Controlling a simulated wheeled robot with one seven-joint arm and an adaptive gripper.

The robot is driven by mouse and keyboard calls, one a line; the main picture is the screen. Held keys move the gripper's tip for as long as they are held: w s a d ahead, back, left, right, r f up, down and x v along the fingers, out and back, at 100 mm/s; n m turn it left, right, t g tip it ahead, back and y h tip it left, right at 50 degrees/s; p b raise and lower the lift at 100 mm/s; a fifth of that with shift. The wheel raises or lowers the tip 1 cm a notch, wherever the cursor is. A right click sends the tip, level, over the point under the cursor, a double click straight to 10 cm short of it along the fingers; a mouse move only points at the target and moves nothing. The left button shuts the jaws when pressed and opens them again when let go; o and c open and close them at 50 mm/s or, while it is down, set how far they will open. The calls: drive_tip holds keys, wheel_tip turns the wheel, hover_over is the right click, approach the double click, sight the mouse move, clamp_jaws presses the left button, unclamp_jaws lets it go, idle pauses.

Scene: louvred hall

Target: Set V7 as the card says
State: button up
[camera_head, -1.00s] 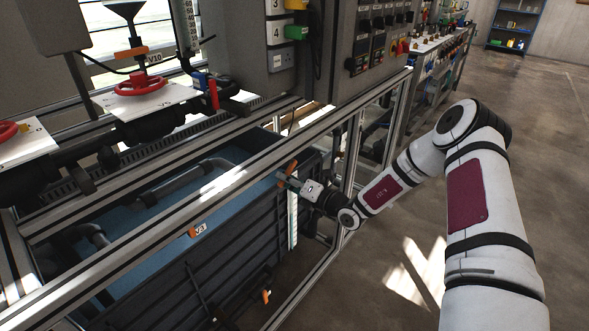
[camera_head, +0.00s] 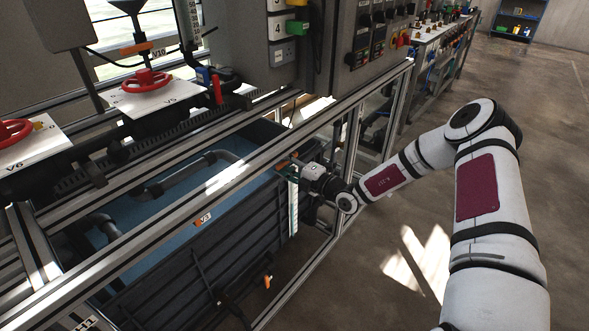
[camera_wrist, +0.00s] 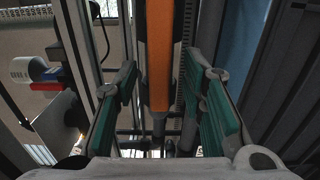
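My gripper (camera_head: 293,173) is at the near right end of the blue tank, beside the frame's front rail. An orange lever handle (camera_head: 283,163) shows at its fingertips. In the wrist view the orange handle (camera_wrist: 160,62) runs down between the two green-padded fingers of my gripper (camera_wrist: 160,90). The fingers stand apart, with a visible gap on both sides of the handle. I see no readable V7 tag in either view, so I cannot tell whether this handle is V7. No readable card is in view.
The rail (camera_head: 150,240) crosses in front of the tank (camera_head: 185,265). Red handwheels V5 (camera_head: 145,80) and V6 (camera_head: 14,131), a V3 tag (camera_head: 203,219) and an orange V10 lever (camera_head: 136,48) are nearby. A control cabinet (camera_head: 335,70) stands behind. The floor at right is clear.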

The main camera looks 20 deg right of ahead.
drive_tip(key=p+v, duration=0.3)
drive_tip(key=v, duration=0.4)
idle(0.3)
